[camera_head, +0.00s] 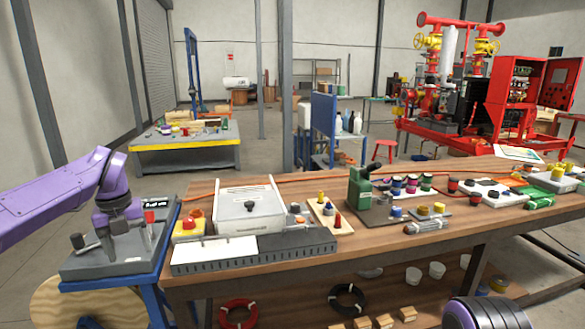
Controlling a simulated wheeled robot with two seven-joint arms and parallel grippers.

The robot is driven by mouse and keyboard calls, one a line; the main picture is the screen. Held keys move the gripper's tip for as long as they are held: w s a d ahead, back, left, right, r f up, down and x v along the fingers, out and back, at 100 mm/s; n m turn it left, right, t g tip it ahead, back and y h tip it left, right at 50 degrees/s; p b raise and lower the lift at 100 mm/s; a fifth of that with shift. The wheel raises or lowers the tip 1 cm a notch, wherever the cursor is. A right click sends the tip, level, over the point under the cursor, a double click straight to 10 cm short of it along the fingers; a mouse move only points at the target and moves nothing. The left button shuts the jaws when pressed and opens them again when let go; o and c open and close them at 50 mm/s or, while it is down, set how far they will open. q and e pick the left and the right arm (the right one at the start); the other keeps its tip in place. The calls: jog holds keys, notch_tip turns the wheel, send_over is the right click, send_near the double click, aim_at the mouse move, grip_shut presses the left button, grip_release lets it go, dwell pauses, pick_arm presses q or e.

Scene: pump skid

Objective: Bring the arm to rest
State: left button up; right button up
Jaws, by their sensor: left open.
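My left arm, purple, comes in from the left edge. My left gripper (122,236) points down over a grey plate (95,264) on a blue stand at the left end of the wooden workbench. It is open, and I see nothing held in it. Small dark and grey fittings stand on the plate close around the fingers. I cannot tell whether the fingers touch any of them. My right gripper is not in view.
The wooden workbench (390,245) carries a white-lidded box (250,212), a green device (359,187) and several small parts. A yellow-edged table (185,160) and a red pump skid (470,140) stand behind.

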pick_arm(q)
notch_tip(320, 180, down, 12)
jog(key=w+d+m+t+y, duration=0.15)
jog(key=m+t+y, duration=0.25)
jog(key=m+y, duration=0.55)
jog(key=s+d+f+m+t+h, duration=0.1)
jog(key=s+d+f+m+t, duration=0.15)
jog(key=f+m, duration=0.4)
jog(key=s+d+f+m+t+h, duration=0.1)
jog(key=s+d+f+m+h, duration=0.1)
jog(key=s+d+f+m, duration=0.35)
jog(key=s+d+f+m+h, duration=0.1)
jog(key=s+f+m+h, duration=0.2)
jog(key=s+f+m, duration=0.7)
jog(key=s+a+f+m+g, duration=0.1)
jog(key=s+f+m+g, duration=0.1)
jog(key=s, duration=0.8)
jog(key=s+a+f+m+g, duration=0.2)
jog(key=s+f, duration=0.3)
jog(key=s, duration=0.6)
jog(key=shift+s+g, duration=0.25)
jog(key=shift+g, duration=0.2)
